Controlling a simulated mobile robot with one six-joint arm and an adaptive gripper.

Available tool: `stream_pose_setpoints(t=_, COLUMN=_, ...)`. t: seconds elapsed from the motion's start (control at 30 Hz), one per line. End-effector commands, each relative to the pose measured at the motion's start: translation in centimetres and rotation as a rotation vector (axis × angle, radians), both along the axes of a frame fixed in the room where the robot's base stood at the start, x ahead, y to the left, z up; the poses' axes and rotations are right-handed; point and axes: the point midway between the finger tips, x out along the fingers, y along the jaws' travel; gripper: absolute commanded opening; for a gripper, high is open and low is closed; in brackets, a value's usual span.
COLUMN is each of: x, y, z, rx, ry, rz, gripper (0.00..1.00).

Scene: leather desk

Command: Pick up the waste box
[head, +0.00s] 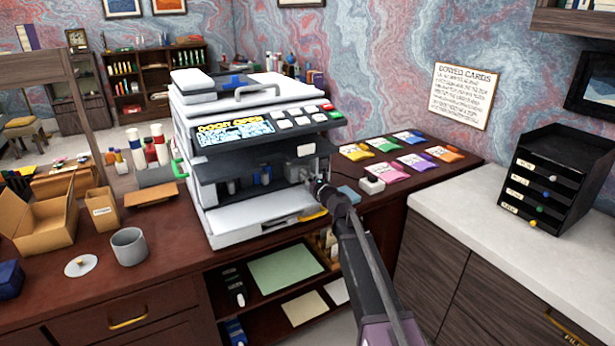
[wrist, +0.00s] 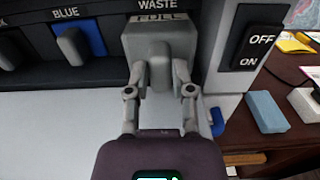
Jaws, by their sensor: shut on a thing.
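The waste box (wrist: 138,42) is a grey block marked "WASTE" and "FULL", with a rounded grip on its front. It sits in its slot at the right end of the printer's (head: 247,190) open front. My gripper (wrist: 161,80) is shut on the waste box's grip, one finger on each side, in the wrist view. In the head view my gripper (head: 318,183) reaches the right side of the printer's opening, and the box (head: 304,149) is partly hidden there. How far the box is out of its slot I cannot tell.
A blue cartridge (wrist: 88,38) sits left of the waste box. An OFF/ON switch (wrist: 258,48) is to the right. A light blue block (wrist: 267,112) lies on the desk nearby. Coloured packets (head: 402,160) lie right of the printer; a grey mug (head: 129,247) stands at left.

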Motion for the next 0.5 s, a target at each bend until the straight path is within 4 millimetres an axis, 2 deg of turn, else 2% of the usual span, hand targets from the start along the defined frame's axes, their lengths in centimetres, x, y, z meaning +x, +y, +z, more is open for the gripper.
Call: stream_pose_setpoints(t=0.5, x=-0.8, y=-1.01, z=0.01, rx=0.0, ry=0.0, rz=0.001, gripper=0.0)
